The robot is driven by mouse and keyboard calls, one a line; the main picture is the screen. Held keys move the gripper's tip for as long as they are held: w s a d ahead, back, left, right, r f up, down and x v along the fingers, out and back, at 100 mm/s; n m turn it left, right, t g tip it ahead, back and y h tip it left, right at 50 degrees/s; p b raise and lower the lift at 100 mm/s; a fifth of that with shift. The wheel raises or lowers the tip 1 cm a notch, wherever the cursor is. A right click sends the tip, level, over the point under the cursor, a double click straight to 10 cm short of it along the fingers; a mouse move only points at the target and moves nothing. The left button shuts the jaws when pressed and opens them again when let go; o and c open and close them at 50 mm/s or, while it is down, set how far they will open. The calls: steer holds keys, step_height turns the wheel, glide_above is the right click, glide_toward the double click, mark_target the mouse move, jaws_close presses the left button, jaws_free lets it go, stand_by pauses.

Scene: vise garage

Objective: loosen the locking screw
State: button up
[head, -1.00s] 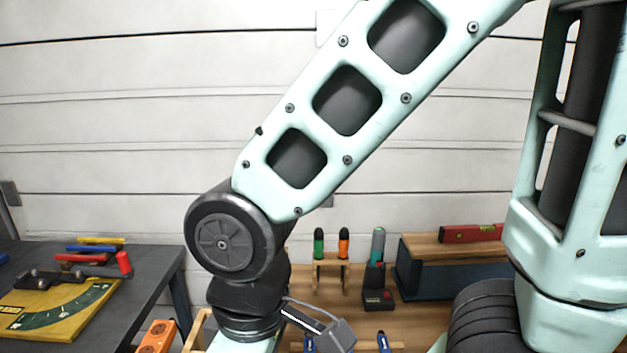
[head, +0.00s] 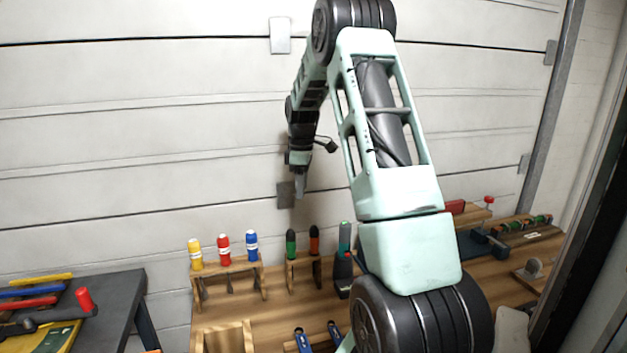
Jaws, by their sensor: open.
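I cannot make out a part that is clearly the locking screw. At the lower left, a dark bar with an upright red knob (head: 84,299) lies over a yellow board (head: 62,338), which the picture edge cuts off. My gripper (head: 299,188) hangs fingers down in front of the white wall, above the screwdriver racks and apart from everything. It looks small and far off, and I see nothing held in it. It is open.
A rack holds yellow (head: 195,254), red (head: 224,249) and blue (head: 252,246) screwdrivers. The dark table (head: 112,305) is at left. My arm hides part of the wooden bench (head: 275,303).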

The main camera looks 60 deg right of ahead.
mark_target(314, 227)
steer(key=d+f+p, duration=0.1)
steer(key=f, duration=0.5)
steer(key=s+d+f+p, duration=0.1)
steer(key=f+p, duration=0.1)
steer(key=f, duration=0.3)
steer(key=d+f+p, duration=0.1)
steer(key=f+p, duration=0.1)
steer(key=f, duration=0.4)
steer(key=shift+s+d+f, duration=0.25)
steer(key=shift+s+f, duration=0.05)
steer(key=shift+s, duration=0.1)
steer(key=c, duration=1.1)
steer(key=shift+r+p, duration=3.75)
steer(key=shift+r, duration=2.6)
